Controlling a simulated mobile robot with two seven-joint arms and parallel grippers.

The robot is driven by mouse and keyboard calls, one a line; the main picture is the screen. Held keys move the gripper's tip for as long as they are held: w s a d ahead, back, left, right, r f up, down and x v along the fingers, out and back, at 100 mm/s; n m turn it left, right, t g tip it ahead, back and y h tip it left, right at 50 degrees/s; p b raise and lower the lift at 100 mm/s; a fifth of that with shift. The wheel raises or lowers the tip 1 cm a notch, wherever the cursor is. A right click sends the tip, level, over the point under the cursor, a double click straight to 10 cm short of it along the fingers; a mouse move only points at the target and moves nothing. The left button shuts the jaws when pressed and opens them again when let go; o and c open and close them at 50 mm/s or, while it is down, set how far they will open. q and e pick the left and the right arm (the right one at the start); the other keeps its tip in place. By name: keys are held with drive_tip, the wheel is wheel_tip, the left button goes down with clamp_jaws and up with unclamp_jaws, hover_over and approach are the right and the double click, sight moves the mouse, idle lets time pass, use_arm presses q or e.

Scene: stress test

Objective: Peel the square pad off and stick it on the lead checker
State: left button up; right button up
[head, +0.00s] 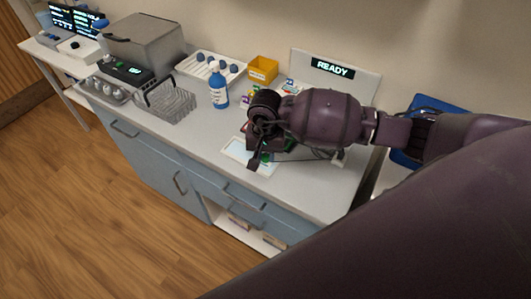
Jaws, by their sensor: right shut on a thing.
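My right gripper (258,160) reaches down over the front of the counter, its arm coming in from the right. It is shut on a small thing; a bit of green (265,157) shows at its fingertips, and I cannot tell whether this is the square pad. A pale, flat, framed sheet or tray (235,153) lies under and beside the gripper. A white upright panel with a lit READY display (333,68) stands behind my arm; I cannot tell whether it belongs to the lead checker. My wrist hides much of the area in front of it. My left gripper is out of view.
A blue bottle (219,90), a yellow bin (262,70), a white tray with dark round pieces (209,67), a wire rack (171,104) and a grey boxy machine (146,42) stand on the counter (190,137). The counter's front left is clear.

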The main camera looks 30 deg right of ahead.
drive_tip(key=shift+r, duration=0.1)
idle(0.4)
drive_tip(key=shift+r+p, duration=1.15)
drive_tip(key=shift+r, duration=1.3)
drive_tip(key=a+r+n, duration=0.3)
drive_tip(key=r+n, duration=0.3)
drive_tip(key=r, duration=0.4)
drive_tip(key=shift+r+n+b, duration=0.15)
drive_tip(key=shift+n+b, duration=0.2)
drive_tip(key=shift+n, duration=0.05)
